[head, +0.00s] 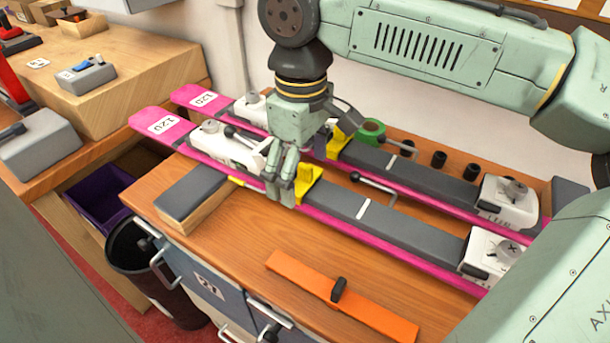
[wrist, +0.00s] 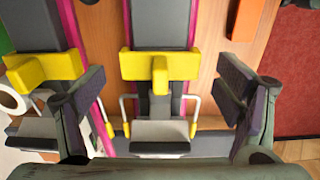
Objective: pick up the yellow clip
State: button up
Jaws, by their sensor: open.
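Two yellow clips show, one on each ski. The near clip (head: 309,183) sits on the near grey-and-pink ski, right beside my gripper (head: 284,182); the far clip (head: 336,142) is on the far ski, partly hidden by my gripper. In the wrist view, the near clip (wrist: 160,66) is T-shaped, lies across the middle ski and is a little ahead of the space between my fingers. The other clip (wrist: 45,70) is at left, outside the left finger. My gripper (wrist: 162,97) is open and empty, its dark finger pads on either side of the middle ski.
White vises (head: 490,252) hold the skis on the wooden bench (head: 235,235). Clamp levers stick up near them. A green tape roll (head: 371,131) and black cylinders stand behind. An orange bar (head: 345,297) with a black knob lies in front. A grey-topped block (head: 191,193) is at left.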

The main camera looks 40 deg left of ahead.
aim_at(301, 164)
jog(key=c, duration=1.2)
notch_tip(301, 164, up, 10)
jog(key=shift+f+b, duration=0.1)
jog(key=shift+b, duration=0.2)
notch_tip(301, 164, up, 6)
jog(key=p, duration=0.6)
jog(key=shift+p, duration=0.35)
